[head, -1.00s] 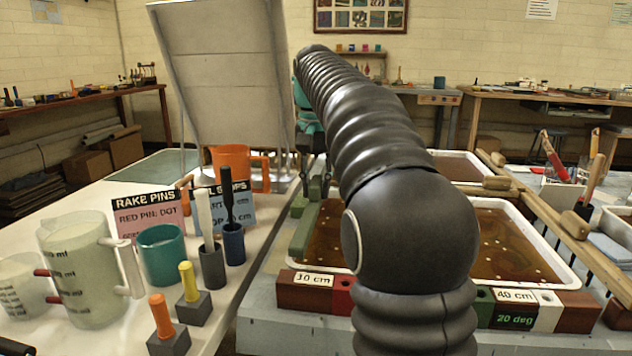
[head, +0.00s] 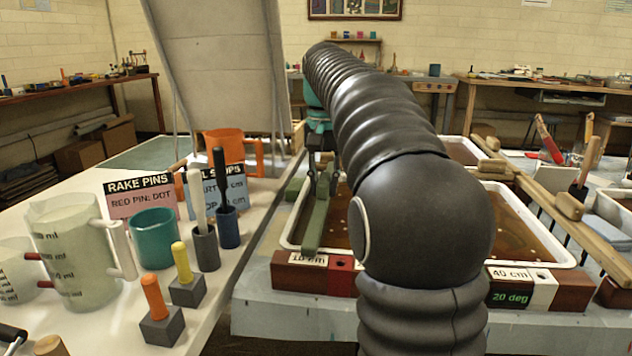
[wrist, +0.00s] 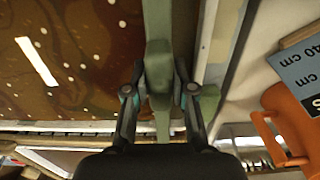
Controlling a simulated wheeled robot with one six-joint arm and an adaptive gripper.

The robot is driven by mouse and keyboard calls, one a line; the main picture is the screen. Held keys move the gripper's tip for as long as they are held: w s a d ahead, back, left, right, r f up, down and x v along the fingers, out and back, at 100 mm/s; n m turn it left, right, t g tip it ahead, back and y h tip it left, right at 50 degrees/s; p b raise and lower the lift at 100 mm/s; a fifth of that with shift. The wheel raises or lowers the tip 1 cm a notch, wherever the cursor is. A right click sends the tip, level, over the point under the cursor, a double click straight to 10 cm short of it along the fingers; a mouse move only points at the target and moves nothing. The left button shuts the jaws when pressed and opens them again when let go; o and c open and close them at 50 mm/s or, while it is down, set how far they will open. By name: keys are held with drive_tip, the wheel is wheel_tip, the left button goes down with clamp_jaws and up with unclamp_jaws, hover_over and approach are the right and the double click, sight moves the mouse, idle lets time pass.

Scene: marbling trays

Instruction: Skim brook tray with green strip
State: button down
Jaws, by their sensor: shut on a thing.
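The green strip (head: 317,222) shows in the head view just inside the left rim of the near tray (head: 286,232). It also shows in the wrist view (wrist: 157,30), running along the tray's long white rim (wrist: 206,45). My gripper (wrist: 160,88) is shut on the strip's raised middle part, one finger on each side. The tray holds brown, swirled liquid with several pale flecks floating on it. My arm hides the middle of the tray in the head view. I cannot tell whether the strip's lower edge touches the liquid.
Red-brown blocks with labels (head: 300,279) line the tray's front edge. On the white table at left stand an orange jug (head: 226,147), a teal cup (head: 153,238), a measuring jug (head: 72,252) and pin holders. A wooden rail (head: 548,228) runs along the right side.

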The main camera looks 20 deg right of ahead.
drive_tip(key=shift+s+d+p, duration=0.2)
drive_tip(key=shift+s+d, duration=0.8)
drive_tip(key=shift+d, duration=0.65)
drive_tip(key=shift+s+d+p, duration=0.15)
drive_tip(key=shift+s+d, duration=0.9)
drive_tip(key=shift+d, duration=0.55)
drive_tip(key=shift+s+d+p, duration=0.2)
drive_tip(key=shift+s+d, duration=0.8)
drive_tip(key=shift+d, duration=0.65)
drive_tip(key=shift+s+d+p, duration=0.55)
drive_tip(key=shift+s+d, duration=0.65)
drive_tip(key=shift+d, duration=0.8)
drive_tip(key=shift+s+d+p, duration=0.55)
drive_tip(key=shift+s+d, duration=0.7)
drive_tip(key=shift+d, duration=0.7)
drive_tip(key=shift+s+d+p, duration=0.55)
drive_tip(key=shift+s+d, duration=0.65)
drive_tip(key=shift+d, duration=0.8)
drive_tip(key=shift+s+d, duration=1.2)
drive_tip(key=shift+d, duration=0.75)
drive_tip(key=shift+s+d, duration=1.2)
drive_tip(key=shift+d, duration=0.8)
drive_tip(key=shift+s+d, duration=1.2)
drive_tip(key=shift+d, duration=0.75)
drive_tip(key=shift+d+r, duration=0.1)
drive_tip(key=shift+d, duration=0.05)
drive_tip(key=shift+r, duration=2.35)
